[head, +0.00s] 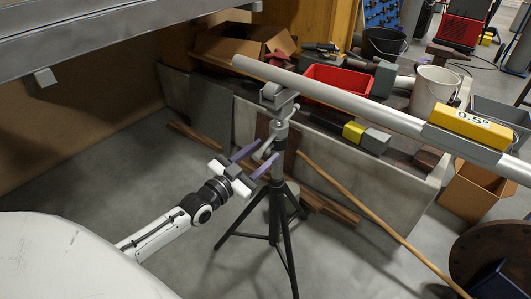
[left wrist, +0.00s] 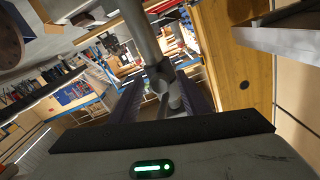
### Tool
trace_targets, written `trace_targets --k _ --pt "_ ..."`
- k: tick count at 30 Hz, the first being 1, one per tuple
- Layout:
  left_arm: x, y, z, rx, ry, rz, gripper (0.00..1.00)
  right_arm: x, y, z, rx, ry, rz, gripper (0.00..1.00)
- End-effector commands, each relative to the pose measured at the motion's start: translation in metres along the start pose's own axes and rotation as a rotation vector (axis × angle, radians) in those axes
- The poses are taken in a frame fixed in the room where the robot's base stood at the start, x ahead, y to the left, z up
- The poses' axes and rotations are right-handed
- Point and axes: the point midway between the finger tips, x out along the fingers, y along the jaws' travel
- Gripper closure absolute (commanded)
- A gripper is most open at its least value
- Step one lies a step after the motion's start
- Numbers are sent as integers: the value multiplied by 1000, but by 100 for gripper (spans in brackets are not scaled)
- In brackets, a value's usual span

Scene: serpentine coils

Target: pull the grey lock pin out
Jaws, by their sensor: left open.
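A tripod stand (head: 280,135) with black legs holds up a long grey pipe (head: 340,95). The small grey lock pin (head: 264,151) sticks out from the side of the stand's upper column. My left gripper (head: 262,156) is open, its two purple fingers reaching to either side of the pin, apparently without gripping it. In the left wrist view, a short grey rod that looks like the pin (left wrist: 175,101) lies between the open fingers, nearer the right one. The pin's root at the column is partly hidden. My right gripper is not in view.
A low grey wall (head: 375,185) and a bench with a red bin (head: 338,82), buckets and blocks stand behind the tripod. A yellow level (head: 472,125) sits on the pipe. A wooden pole (head: 370,220) leans right of the tripod. Bare floor lies left.

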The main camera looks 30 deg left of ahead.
Motion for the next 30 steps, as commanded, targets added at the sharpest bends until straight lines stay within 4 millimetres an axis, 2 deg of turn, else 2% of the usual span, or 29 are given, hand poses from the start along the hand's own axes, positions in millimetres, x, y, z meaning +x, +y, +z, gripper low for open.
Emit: trace_targets --k 5,14,22,27,30 --pt "15 1 1 0 -1 1 58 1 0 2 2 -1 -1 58" --pt "17 1 1 -1 -3 1 58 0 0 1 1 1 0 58" --pt "16 1 1 -1 -2 1 100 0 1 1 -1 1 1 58" --pt "16 1 0 -1 -3 2 100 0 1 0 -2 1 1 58" --pt "8 0 -1 -1 -4 1 100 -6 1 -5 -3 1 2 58"
